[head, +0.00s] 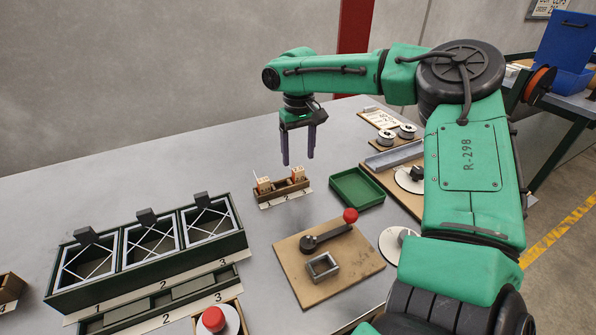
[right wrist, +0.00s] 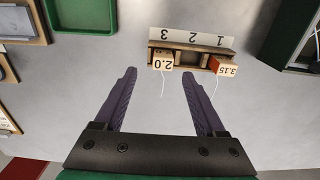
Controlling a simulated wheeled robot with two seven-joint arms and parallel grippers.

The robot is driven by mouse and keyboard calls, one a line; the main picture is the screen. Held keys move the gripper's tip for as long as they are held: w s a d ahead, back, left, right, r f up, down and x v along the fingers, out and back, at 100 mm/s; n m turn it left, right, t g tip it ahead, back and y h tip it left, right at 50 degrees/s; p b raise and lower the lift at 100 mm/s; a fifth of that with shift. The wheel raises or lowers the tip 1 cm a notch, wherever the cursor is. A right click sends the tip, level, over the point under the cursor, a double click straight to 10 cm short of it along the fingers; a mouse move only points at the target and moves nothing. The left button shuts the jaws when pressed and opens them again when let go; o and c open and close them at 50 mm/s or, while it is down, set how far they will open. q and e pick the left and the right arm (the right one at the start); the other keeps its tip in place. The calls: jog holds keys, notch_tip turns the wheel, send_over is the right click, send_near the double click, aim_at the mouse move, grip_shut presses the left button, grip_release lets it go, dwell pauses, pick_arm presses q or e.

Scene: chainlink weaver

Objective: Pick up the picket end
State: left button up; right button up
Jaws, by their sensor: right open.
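My right gripper (head: 298,160) is open and empty, its purple fingers pointing down above the grey table near a small wooden rack (head: 287,195). In the right wrist view the open fingers (right wrist: 158,74) show short of the rack (right wrist: 192,62). The rack has slots marked 1, 2 and 3. It holds a tagged block reading 2.0 (right wrist: 163,61) and a tagged block reading 3.15 with a red side (right wrist: 224,66). One slot between them looks empty. I cannot tell which thing is the picket end. My left gripper is not in view.
A green tray (head: 357,204) lies right of the rack. In front is a wooden board (head: 292,243) with a red-knobbed lever (head: 328,236) and a square metal frame (head: 322,267). A green three-bay box (head: 155,275) stands at left. Spools (head: 406,131) sit back right.

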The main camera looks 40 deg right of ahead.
aim_at(298, 169)
jog(key=f, duration=0.4)
jog(key=shift+s+a+f, duration=0.2)
jog(key=shift+s+a, duration=0.05)
jog(key=shift+w+f, duration=0.1)
jog(key=shift+f, duration=0.3)
grip_shut()
jog(key=shift+r, duration=0.15)
